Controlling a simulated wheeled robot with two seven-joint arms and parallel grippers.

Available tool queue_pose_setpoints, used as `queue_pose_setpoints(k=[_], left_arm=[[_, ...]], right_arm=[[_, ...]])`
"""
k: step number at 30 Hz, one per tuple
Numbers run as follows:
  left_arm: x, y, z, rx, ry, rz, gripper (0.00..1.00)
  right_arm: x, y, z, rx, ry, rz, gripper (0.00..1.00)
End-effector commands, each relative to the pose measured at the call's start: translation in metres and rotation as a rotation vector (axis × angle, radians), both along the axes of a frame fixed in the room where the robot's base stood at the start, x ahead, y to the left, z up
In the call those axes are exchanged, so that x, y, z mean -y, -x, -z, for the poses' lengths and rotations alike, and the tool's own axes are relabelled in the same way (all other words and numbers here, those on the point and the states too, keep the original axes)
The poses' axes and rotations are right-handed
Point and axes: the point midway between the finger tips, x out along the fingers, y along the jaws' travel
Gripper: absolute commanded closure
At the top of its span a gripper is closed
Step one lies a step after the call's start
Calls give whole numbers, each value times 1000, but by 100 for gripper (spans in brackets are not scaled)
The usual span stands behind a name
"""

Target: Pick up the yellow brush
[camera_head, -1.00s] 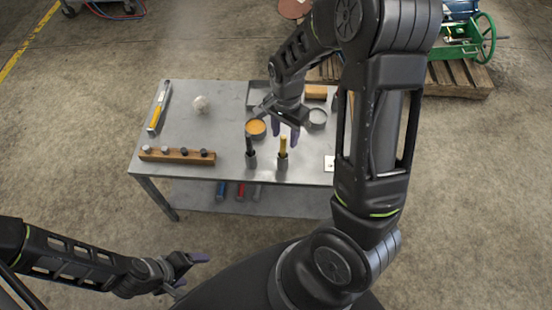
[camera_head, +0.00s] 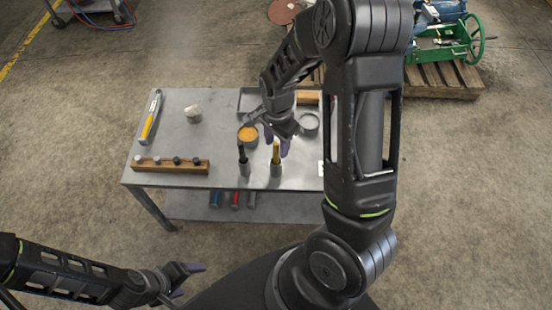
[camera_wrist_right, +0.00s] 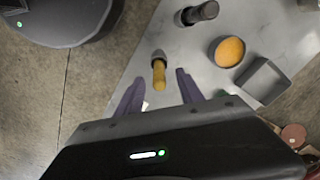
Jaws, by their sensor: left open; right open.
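The yellow brush (camera_head: 276,152) stands upright in a small dark grey holder (camera_head: 276,170) near the front edge of the grey table. My right gripper (camera_head: 277,143) is open and empty at the brush's upper part, with purple fingers. In the right wrist view the yellow brush (camera_wrist_right: 159,74) lies ahead of and between the spread fingers of my right gripper (camera_wrist_right: 158,85). I cannot tell whether a finger touches it. My left gripper (camera_head: 185,280) is open and empty, low at the left, away from the table.
A black-handled tool (camera_head: 242,154) stands in a similar holder just left of the brush. A yellow-handled tool (camera_head: 150,117) lies far left.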

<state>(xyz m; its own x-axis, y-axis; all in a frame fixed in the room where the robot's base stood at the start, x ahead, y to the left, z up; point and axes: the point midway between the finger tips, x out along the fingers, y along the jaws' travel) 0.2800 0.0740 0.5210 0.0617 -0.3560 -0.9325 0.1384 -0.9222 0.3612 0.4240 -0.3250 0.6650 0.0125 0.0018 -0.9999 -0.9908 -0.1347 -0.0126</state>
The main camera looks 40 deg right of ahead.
Motion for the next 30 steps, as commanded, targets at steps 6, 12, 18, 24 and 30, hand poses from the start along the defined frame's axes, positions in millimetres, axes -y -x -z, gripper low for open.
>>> queue_pose_setpoints(k=[6, 12, 18, 24, 30], left_arm=[[0, 0, 1, 0, 0, 0, 23], [0, 0, 4, 0, 0, 0, 23], [0, 0, 5, 0, 0, 0, 23], [0, 0, 5, 0, 0, 0, 23], [0, 0, 5, 0, 0, 0, 23]], right_arm=[[-1, 1, 10, -3, 0, 0, 56], [-2, 2, 40, -4, 1, 1, 56], [-3, 1, 52, 0, 0, 0, 56], [-3, 1, 52, 0, 0, 0, 56], [-3, 1, 52, 0, 0, 0, 56]])
